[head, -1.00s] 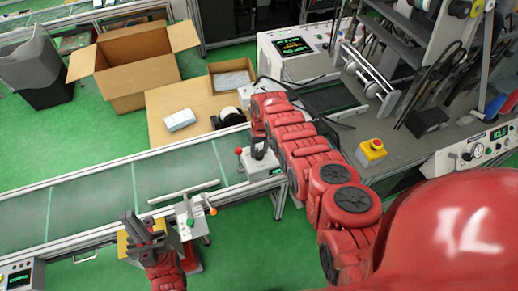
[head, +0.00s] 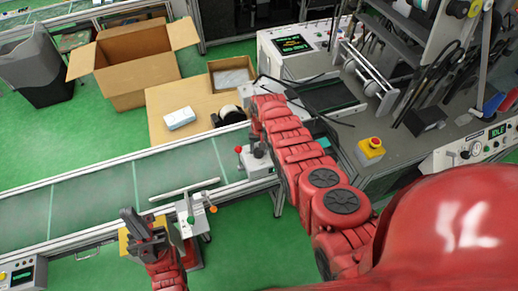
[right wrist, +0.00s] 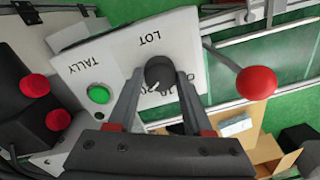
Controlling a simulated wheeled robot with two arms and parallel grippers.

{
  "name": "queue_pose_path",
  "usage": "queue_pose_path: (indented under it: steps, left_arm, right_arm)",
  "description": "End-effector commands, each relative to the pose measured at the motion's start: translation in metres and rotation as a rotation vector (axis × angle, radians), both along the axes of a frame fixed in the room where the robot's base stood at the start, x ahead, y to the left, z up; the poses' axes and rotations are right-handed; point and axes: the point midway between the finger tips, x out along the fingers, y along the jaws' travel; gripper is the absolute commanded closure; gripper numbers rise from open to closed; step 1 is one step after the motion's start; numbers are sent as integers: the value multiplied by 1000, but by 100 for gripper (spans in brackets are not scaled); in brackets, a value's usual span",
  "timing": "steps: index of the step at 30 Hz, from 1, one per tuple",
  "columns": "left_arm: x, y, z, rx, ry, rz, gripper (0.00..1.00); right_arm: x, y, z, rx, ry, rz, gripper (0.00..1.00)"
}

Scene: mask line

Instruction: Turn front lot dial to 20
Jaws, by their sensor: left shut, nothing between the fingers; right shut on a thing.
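The front lot dial (right wrist: 160,73) is a dark round knob with a pale pointer mark, on a white panel (right wrist: 108,58) lettered LOT and TALLY, upside down in the right wrist view. My right gripper (right wrist: 161,82) is shut on the dial, one finger on each side. The scale figures are partly hidden between and behind the fingers, so I cannot read the setting. In the head view the white box (head: 262,168) stands at the conveyor's right end, with my right gripper (head: 256,148) over it. My left gripper (head: 137,224) is shut and empty, low at left.
A green button (right wrist: 98,94) sits beside TALLY. In the head view, the conveyor belt (head: 100,192) is empty. An emergency stop box (head: 371,150) stands on the grey bench at right.

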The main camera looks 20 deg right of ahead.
Motion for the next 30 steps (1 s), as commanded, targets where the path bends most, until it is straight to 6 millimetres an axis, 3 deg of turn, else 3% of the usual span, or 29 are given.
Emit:
queue_pose_path:
  steps: [7, 8, 13, 23, 30]
  left_arm:
    - [0, 0, 0, 0, 0, 0, 100]
    - [0, 0, 0, 0, 0, 0, 100]
    - [0, 0, 0, 0, 0, 0, 100]
    - [0, 0, 0, 0, 0, 0, 100]
    - [0, 0, 3, 0, 0, 0, 100]
  right_arm:
    - [0, 0, 0, 1, 0, -1, 100]
    - [0, 0, 0, 1, 0, -1, 48]
    - [0, 0, 0, 1, 0, -1, 20]
    - [0, 0, 1, 1, 0, 0, 20]
    - [1, -1, 14, 1, -1, 0, 20]
